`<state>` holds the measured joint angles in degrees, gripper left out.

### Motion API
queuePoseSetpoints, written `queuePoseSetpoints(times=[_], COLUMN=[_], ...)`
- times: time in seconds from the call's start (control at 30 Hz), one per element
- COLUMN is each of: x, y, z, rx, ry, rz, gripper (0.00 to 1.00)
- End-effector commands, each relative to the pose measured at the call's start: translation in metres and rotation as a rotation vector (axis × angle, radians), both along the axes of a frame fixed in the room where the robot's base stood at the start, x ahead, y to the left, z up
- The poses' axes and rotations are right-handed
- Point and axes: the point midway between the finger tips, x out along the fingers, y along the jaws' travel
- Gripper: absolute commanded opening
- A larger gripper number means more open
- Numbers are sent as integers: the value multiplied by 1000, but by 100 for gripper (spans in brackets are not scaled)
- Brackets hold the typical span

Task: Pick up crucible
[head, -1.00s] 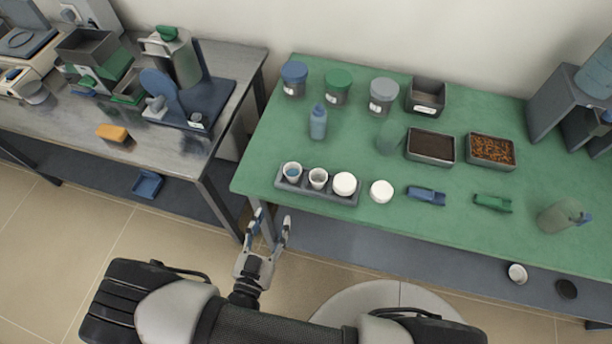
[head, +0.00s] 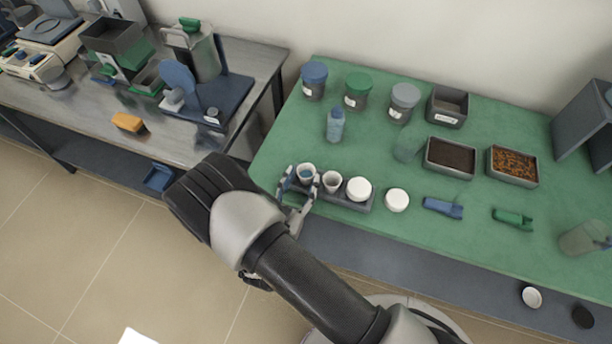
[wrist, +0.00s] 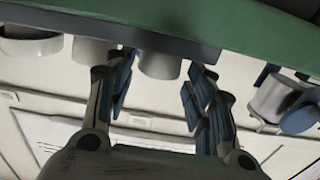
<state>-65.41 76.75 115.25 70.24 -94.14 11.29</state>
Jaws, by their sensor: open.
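A white crucible with blue inside (head: 306,171) stands at the left end of a dark grey rack (head: 361,205) on the green table. A second open white crucible (head: 332,182) and one with a white lid (head: 359,187) stand beside it in the rack. My gripper (head: 300,181) is open at the left crucible, one finger on each side of it. In the upside-down wrist view this crucible (wrist: 161,66) appears between the spread fingertips (wrist: 163,75). The second crucible (wrist: 90,50) is just outside one finger. Contact with the fingers cannot be told.
A loose white lid (head: 397,200), a blue clip-like tool (head: 443,208) and a green one (head: 513,218) lie right of the rack. A blue bottle (head: 335,125) and lidded jars stand behind. A steel bench (head: 90,120) is at left.

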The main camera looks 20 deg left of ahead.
Motion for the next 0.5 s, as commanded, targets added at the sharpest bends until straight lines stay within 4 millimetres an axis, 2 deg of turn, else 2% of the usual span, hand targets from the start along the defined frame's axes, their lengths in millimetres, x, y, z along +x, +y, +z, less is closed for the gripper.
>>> queuePoseSetpoints(times=[0.1,0.2,0.5], x=[20,32,38], y=[-4,-4,-3], z=[-2,-1,0], rx=[2,1,0], ry=[-1,0,0], rz=[-7,-4,-1], gripper=[49,49,49])
